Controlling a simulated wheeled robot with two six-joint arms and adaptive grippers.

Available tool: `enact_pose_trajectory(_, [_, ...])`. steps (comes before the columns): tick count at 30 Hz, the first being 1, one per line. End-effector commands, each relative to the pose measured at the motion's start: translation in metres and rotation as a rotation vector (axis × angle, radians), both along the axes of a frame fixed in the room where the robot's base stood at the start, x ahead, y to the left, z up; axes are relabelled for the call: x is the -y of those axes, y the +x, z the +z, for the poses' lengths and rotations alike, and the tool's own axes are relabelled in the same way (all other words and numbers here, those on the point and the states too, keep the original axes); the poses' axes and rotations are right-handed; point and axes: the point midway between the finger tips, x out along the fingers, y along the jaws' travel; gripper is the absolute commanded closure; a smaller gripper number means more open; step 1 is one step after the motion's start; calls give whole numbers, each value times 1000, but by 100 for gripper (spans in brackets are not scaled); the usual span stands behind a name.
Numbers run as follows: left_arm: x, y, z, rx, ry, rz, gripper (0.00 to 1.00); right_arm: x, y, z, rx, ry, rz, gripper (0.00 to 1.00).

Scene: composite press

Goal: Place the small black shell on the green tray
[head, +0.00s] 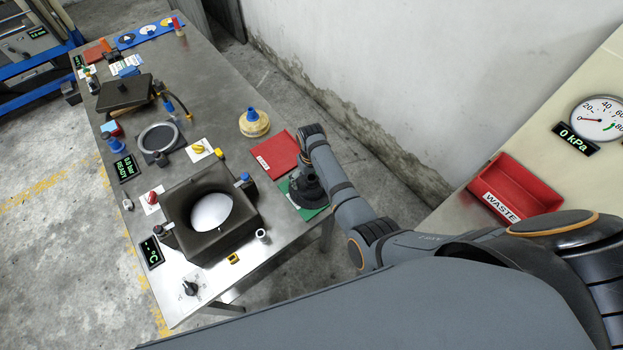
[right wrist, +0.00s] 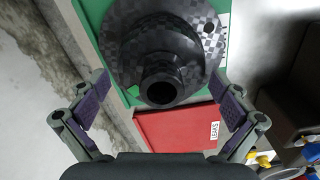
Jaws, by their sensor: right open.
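The small black shell (head: 307,191) is a dark checkered flanged piece with a narrow open neck. It sits on the green tray (head: 312,213) at the table's right edge. In the right wrist view the shell (right wrist: 165,50) appears to rest on the green tray (right wrist: 92,12), its neck towards the camera. My right gripper (right wrist: 162,98) is open, with one finger on each side of the neck and a visible gap to both. In the head view the right gripper (head: 306,168) is just above the shell and hides part of it. My left gripper is out of view.
A red tray (head: 275,153), labelled LEAKS in the wrist view, lies beside the green tray. A dark press block (head: 180,232) with a white dome stands to the left. A blue-topped yellow piece (head: 253,122) stands behind. A red WASTE bin (head: 515,187) is at right.

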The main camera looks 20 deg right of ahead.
Motion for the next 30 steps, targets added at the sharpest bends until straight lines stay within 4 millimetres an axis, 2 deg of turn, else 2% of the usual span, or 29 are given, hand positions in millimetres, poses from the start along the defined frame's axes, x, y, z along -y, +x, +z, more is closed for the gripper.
enact_pose_trajectory(10, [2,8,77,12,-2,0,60,0,0,76,0,0,0,0])
enact_pose_trajectory(11, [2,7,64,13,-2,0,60,-1,1,74,4,0,0,0])
enact_pose_trajectory(12, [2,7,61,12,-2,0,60,-1,1,81,4,0,0,0])
enact_pose_trajectory(15, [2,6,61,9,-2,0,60,-1,1,100,3,1,0,0])
enact_pose_trajectory(19, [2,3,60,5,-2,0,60,-1,1,115,2,1,1,0])
enact_pose_trajectory(30, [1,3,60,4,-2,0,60,-1,0,120,-1,0,1,0])
